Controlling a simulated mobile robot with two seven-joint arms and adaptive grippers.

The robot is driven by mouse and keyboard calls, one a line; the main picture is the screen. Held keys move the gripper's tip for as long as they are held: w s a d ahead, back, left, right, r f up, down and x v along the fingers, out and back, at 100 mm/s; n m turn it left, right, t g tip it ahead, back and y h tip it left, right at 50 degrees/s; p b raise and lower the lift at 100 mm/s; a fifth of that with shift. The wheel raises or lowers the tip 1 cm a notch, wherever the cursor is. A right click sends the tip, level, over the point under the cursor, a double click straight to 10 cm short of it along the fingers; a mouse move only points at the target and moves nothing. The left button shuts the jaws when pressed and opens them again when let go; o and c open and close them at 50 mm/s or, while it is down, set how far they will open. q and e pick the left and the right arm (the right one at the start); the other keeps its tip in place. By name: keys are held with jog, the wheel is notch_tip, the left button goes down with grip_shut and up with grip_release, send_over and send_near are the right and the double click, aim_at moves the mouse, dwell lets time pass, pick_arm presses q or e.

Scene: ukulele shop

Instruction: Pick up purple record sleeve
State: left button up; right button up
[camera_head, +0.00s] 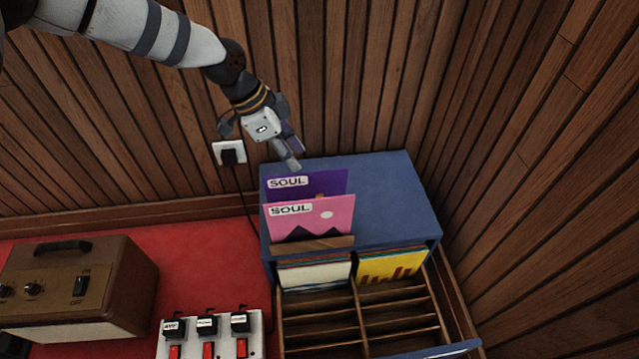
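The purple record sleeve (306,184) with a "SOUL" label stands upright on the left part of the blue cabinet top. It is behind a pink "SOUL" sleeve (312,220), which hides its lower part. My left gripper (291,157) comes down from the upper left. Its fingertips are just above and behind the top edge of the purple sleeve in the picture. I cannot tell whether they touch it or how far apart the fingers are. My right gripper is not in view.
The blue cabinet (395,200) has a clear top on the right and slotted shelves below with more sleeves, including a yellow one (390,265). Wood-plank walls stand close behind and right. A brown amplifier (115,285) and pedals (207,325) are at the lower left.

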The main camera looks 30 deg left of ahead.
aim_at(312, 186)
pick_arm(q)
jog(key=x, duration=0.2)
jog(key=b+x, duration=0.2)
jog(key=x, duration=0.1)
jog(key=shift+s+d+f, duration=0.15)
jog(key=shift+s+f, duration=0.2)
jog(key=shift+f, duration=0.05)
jog(key=b+x, duration=0.2)
jog(key=x, duration=0.3)
jog(key=shift+w+d+f+b, duration=0.15)
jog(key=shift+w+f+b, duration=0.05)
jog(key=shift+w+b, duration=0.1)
jog(key=shift+r, duration=0.25)
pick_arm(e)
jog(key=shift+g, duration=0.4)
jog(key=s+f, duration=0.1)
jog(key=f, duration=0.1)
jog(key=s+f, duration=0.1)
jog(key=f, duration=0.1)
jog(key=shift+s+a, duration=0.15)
pick_arm(q)
jog(key=shift+f, duration=0.3)
grip_shut()
